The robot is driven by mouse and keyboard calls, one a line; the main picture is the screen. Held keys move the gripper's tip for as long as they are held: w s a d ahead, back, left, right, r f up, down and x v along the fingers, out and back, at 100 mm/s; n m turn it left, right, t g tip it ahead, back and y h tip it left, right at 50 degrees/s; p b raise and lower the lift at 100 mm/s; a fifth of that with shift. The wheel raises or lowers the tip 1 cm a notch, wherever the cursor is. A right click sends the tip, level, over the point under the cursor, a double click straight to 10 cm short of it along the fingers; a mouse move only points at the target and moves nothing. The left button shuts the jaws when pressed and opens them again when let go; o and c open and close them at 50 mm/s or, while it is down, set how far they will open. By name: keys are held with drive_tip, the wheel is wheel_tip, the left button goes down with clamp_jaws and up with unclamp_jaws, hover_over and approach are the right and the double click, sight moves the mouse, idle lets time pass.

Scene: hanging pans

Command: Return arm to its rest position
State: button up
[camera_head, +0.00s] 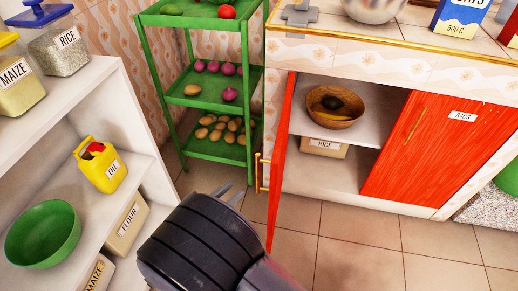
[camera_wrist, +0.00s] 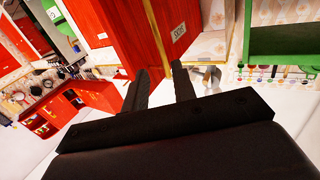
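My arm (camera_head: 200,240) reaches up from the bottom middle of the head view, with its dark end near the open red cabinet door (camera_head: 277,170). My gripper (camera_head: 233,194) shows only partly there, as grey fingertips beyond the dark link. In the wrist view, my gripper (camera_wrist: 159,68) has its two dark fingers apart with nothing held between them. A red cabinet front (camera_wrist: 125,30) with a label lies beyond the fingers. I cannot tell how close the fingertips are to it.
A white shelf (camera_head: 100,75) with jars, an oil can (camera_head: 100,165) and a green bowl (camera_head: 43,234) stands left. A green rack (camera_head: 205,92) of vegetables stands behind. The cabinet holds a wooden bowl (camera_head: 318,117). Tiled floor (camera_head: 350,240) is clear at lower right.

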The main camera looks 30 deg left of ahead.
sight(257, 171)
drive_tip(key=w, duration=0.3)
drive_tip(key=w+d+b, duration=0.1)
drive_tip(key=w, duration=0.3)
drive_tip(key=w+b, duration=0.1)
drive_tip(key=w, duration=0.2)
drive_tip(key=shift+w+d, duration=0.25)
drive_tip(key=shift+d, duration=0.1)
